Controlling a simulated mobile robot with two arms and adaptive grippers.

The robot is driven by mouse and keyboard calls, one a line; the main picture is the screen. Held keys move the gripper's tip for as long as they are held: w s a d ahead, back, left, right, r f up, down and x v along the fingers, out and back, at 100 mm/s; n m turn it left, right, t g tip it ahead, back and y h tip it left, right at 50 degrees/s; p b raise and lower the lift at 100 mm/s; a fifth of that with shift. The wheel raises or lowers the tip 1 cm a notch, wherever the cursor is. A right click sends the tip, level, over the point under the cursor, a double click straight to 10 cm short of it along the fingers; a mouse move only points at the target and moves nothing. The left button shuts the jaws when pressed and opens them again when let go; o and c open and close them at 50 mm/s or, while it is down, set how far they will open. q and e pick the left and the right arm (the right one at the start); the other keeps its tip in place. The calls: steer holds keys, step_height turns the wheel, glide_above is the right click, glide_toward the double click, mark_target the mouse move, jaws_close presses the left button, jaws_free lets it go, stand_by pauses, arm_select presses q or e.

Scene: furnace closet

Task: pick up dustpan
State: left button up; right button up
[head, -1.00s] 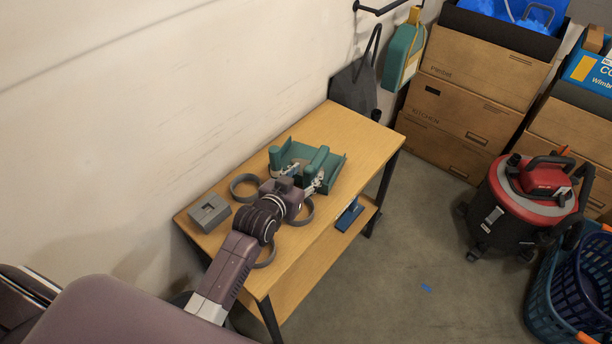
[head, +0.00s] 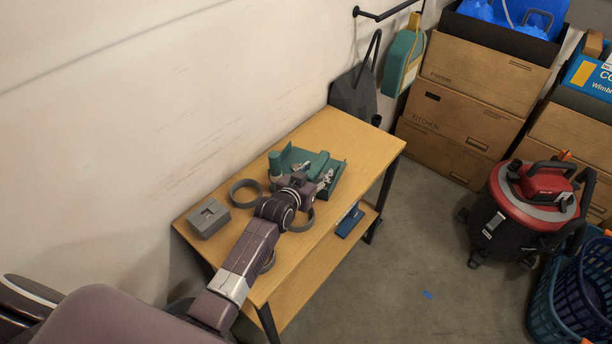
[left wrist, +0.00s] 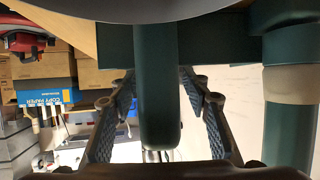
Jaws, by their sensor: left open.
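A teal dustpan (head: 290,158) lies on the wooden table, toward its back half. My left gripper (head: 315,174) is over the near side of the dustpan, with its fingers open. In the left wrist view the dustpan's rounded teal handle (left wrist: 158,95) runs between the two blue-padded fingers of the left gripper (left wrist: 158,125). Gaps show on both sides of the handle, so the fingers look apart from it. My wrist hides part of the dustpan in the head view. My right gripper is not in view.
On the table (head: 352,143) are a grey block (head: 208,218) and several grey rings (head: 245,193). A blue object (head: 349,221) lies on the lower shelf. The wall borders the table's left side. A red and black vacuum (head: 530,215) stands on the open floor at right.

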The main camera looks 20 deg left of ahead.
arm_select(q)
jaws_close()
stand_by(0.3)
steer(key=shift+r, duration=0.1)
